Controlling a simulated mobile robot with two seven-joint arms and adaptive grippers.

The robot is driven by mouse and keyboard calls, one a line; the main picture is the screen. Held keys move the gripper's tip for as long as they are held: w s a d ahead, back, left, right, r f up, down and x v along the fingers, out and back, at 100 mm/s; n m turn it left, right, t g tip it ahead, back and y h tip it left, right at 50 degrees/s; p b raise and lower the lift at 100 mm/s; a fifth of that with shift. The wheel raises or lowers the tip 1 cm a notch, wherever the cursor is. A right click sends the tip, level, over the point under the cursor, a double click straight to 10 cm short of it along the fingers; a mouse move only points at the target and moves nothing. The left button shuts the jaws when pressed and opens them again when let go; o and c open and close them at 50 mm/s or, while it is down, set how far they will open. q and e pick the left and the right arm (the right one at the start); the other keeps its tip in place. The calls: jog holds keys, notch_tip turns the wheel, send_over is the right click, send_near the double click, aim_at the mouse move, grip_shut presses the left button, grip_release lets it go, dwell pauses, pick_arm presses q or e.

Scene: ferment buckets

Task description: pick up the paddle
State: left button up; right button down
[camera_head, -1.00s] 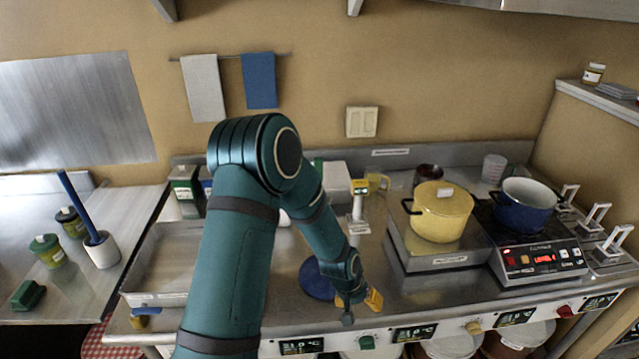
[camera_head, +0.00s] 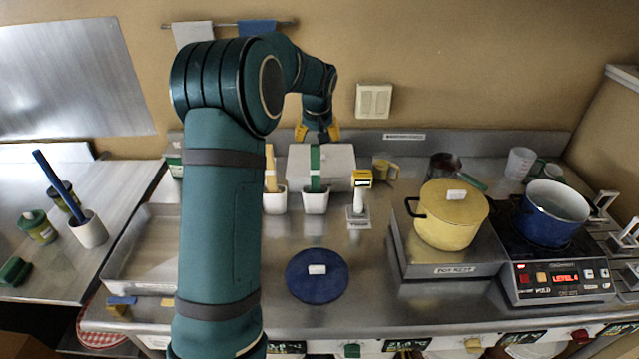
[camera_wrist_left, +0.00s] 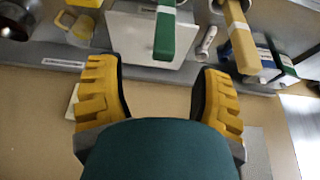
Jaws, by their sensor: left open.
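Several upright handles could be the paddle; I cannot tell which. A green handle (camera_head: 315,166) stands in a white holder (camera_head: 315,203) mid-counter. A tan handle (camera_head: 270,167) stands in a similar holder (camera_head: 274,203) to its left, partly beside my arm. A blue handle (camera_head: 57,178) leans in a white cup (camera_head: 89,229) on the left table. My left gripper (camera_head: 317,132) is open and empty, high near the back wall, above and behind the green handle. In the left wrist view the gripper (camera_wrist_left: 158,70) is spread below the green handle (camera_wrist_left: 165,32) and tan handle (camera_wrist_left: 242,40).
A white box (camera_head: 338,160) stands behind the holders. A yellow pot (camera_head: 450,225) and blue pot (camera_head: 553,213) stand right. My left arm covers part of the metal tray (camera_head: 140,260).

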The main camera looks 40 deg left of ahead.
aim_at(317, 151)
pick_arm(q)
jog(key=x, duration=0.6)
jog(key=shift+a+f, duration=0.15)
jog(key=shift+f, duration=0.15)
jog(key=x, duration=0.5)
jog(key=shift+a+r+p, duration=0.1)
jog(key=shift+a+p, duration=0.2)
jog(key=shift+p, duration=0.1)
jog(key=shift+s, duration=0.1)
grip_shut()
